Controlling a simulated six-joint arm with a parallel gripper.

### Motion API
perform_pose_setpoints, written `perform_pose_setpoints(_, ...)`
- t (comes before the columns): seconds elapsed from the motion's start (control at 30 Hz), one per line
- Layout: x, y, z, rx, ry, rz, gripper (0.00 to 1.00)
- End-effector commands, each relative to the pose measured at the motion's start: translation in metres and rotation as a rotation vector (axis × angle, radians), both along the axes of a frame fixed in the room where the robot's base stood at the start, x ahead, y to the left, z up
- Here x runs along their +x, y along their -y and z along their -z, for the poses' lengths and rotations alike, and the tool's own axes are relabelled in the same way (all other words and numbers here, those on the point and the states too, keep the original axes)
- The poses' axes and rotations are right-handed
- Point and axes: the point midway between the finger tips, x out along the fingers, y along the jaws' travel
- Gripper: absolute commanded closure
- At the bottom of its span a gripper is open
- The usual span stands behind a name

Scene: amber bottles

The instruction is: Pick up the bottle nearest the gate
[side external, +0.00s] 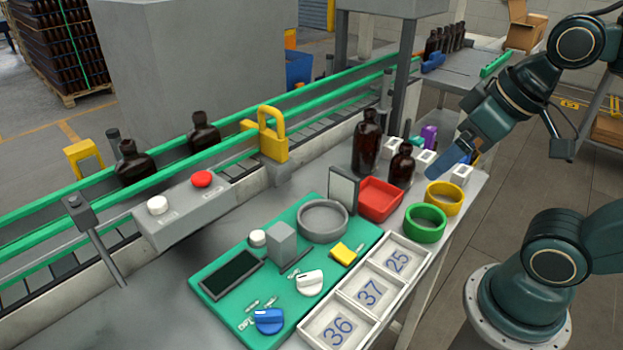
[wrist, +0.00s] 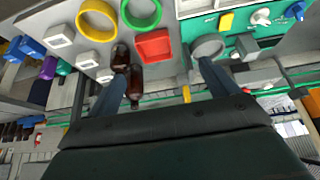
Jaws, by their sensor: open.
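Two dark amber bottles stand on the table, a taller one (side external: 367,148) and a shorter one (side external: 403,165) to its right. Two more amber bottles, one nearer (side external: 135,163) and one farther along (side external: 204,134), stand on the conveyor. A yellow gate-like piece (side external: 273,138) stands at the conveyor's edge, right of these two. My gripper (side external: 447,163) is raised right of the table bottles, its jaws partly hidden from the side. In the wrist view my gripper (wrist: 163,72) is open with nothing held; two bottles (wrist: 135,88) show beside its left finger.
A red tray (side external: 380,199), green ring (side external: 425,222) and yellow ring (side external: 444,198) lie near the table bottles. A green panel (side external: 225,290) and numbered white tray (side external: 350,312) fill the front. More bottles (side external: 446,40) stand at the far end.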

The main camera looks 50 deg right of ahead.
Motion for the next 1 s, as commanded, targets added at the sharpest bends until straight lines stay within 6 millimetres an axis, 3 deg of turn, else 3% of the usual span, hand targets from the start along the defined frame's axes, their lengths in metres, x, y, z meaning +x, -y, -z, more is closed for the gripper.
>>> perform_pose_setpoints(0.27, 0.001, 0.000, -0.001, 0.000, 0.000, 0.000, 0.14)
perform_pose_setpoints(0.47, 0.016, 0.000, -0.014, -0.004, -0.004, 0.000, 0.14)
perform_pose_setpoints(0.67, 0.051, -0.002, -0.042, -0.011, -0.015, 0.001, 0.14)
perform_pose_setpoints(1.0, 0.134, -0.017, -0.086, -0.019, -0.035, 0.008, 0.14)
